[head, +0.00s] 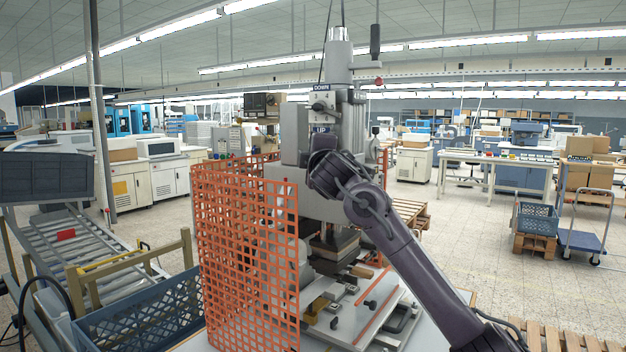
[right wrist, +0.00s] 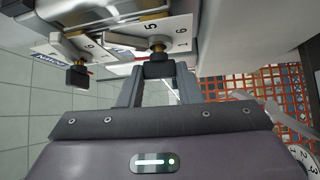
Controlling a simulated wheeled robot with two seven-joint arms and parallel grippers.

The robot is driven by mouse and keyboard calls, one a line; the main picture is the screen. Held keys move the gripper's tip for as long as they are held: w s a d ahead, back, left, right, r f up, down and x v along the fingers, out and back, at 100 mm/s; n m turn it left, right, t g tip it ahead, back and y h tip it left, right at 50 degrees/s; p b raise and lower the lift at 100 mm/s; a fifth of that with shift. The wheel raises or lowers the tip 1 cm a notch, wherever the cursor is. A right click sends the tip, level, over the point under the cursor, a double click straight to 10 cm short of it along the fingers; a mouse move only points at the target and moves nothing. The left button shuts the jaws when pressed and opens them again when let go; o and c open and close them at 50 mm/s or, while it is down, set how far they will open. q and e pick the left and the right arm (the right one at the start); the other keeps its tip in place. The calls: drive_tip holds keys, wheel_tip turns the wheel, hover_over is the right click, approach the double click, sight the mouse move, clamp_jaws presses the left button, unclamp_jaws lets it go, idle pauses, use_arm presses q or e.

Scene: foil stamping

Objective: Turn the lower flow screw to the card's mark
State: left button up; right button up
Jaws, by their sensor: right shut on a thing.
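The lower flow screw, with a black knob (right wrist: 158,69) and a brass collar, sits on a white numbered dial plate (right wrist: 176,38) in the right wrist view. My right gripper (right wrist: 157,72) is shut on this knob, one finger on each side. A second flow screw, with a black knob (right wrist: 77,77), stands free to the left by its own numbered plate and a blue label. I cannot make out the card. My left gripper is not in view.
An orange mesh guard (head: 246,250) stands left of the press. The upper plate with the DOWN label (head: 322,87) is above my gripper. A white round gauge (right wrist: 303,157) shows at the wrist view's lower right. A blue crate (head: 140,313) is at the lower left.

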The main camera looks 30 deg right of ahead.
use_arm(q)
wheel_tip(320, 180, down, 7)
drive_tip(key=b, duration=0.5)
drive_tip(key=shift+b, duration=0.35)
use_arm(e)
drive_tip(key=shift+w+a+f+m+t+h, duration=0.1)
drive_tip(key=shift+f+m+t+h, duration=0.15)
drive_tip(key=shift+m+t+h, duration=0.55)
drive_tip(key=shift+w+f+m+t+h, duration=0.1)
drive_tip(key=shift+f+m+t+h, duration=0.2)
drive_tip(key=shift+m, duration=0.9)
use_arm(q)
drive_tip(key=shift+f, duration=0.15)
use_arm(e)
drive_tip(key=shift+r, duration=0.15)
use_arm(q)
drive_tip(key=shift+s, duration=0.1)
use_arm(e)
drive_tip(key=o, duration=1)
drive_tip(key=shift+s+r, duration=0.1)
drive_tip(key=shift+s, duration=0.1)
